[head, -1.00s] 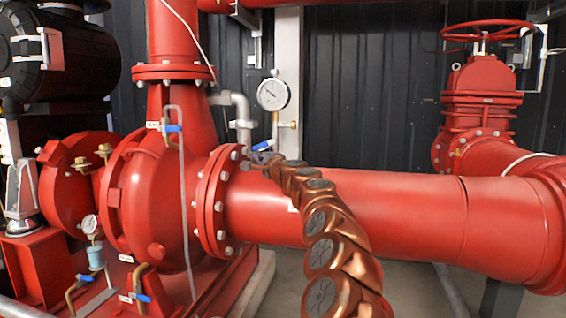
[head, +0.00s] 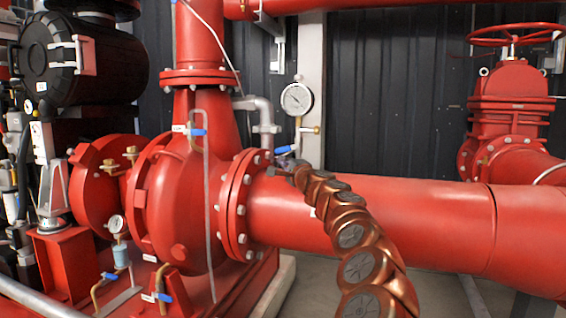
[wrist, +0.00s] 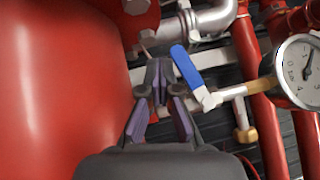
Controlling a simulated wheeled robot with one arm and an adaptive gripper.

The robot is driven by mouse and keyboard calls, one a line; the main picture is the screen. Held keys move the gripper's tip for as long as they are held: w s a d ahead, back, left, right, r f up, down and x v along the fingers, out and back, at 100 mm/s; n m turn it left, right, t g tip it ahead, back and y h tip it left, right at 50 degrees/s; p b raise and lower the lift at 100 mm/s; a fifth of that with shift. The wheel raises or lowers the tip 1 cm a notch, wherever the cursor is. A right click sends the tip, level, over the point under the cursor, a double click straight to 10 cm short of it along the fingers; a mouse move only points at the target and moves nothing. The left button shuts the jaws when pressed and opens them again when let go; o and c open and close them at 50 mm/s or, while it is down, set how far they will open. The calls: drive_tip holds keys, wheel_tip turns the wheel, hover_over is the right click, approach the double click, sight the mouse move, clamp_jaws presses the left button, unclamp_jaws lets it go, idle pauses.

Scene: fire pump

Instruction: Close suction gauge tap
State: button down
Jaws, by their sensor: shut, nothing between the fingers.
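The suction gauge tap has a blue lever (wrist: 187,68) on a pale metal valve body (wrist: 207,98). In the wrist view the lever slants up and left, at an angle to the pipe. The lever also shows in the head view (head: 284,150), below and left of the round white gauge (head: 296,98). That gauge is at the right edge of the wrist view (wrist: 301,72). My gripper (wrist: 158,72) is shut and empty, its fingertips just left of the lever. Whether they touch it I cannot tell. In the head view my gripper is small and partly hidden at the pipe flange.
The large red pipe (head: 380,215) and bolted flange (head: 240,205) lie close to my arm. A grey pipe (head: 262,112) runs behind the tap. Other blue levers are on the pump casing (head: 198,132) and near the floor (head: 163,297). A red handwheel valve (head: 512,100) stands at right.

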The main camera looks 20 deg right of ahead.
drive_tip(key=shift+s+f, duration=0.2)
drive_tip(key=shift+s, duration=1.2)
drive_tip(key=shift+s+f, duration=0.2)
drive_tip(key=shift+s, duration=1.2)
drive_tip(key=shift+r, duration=0.1)
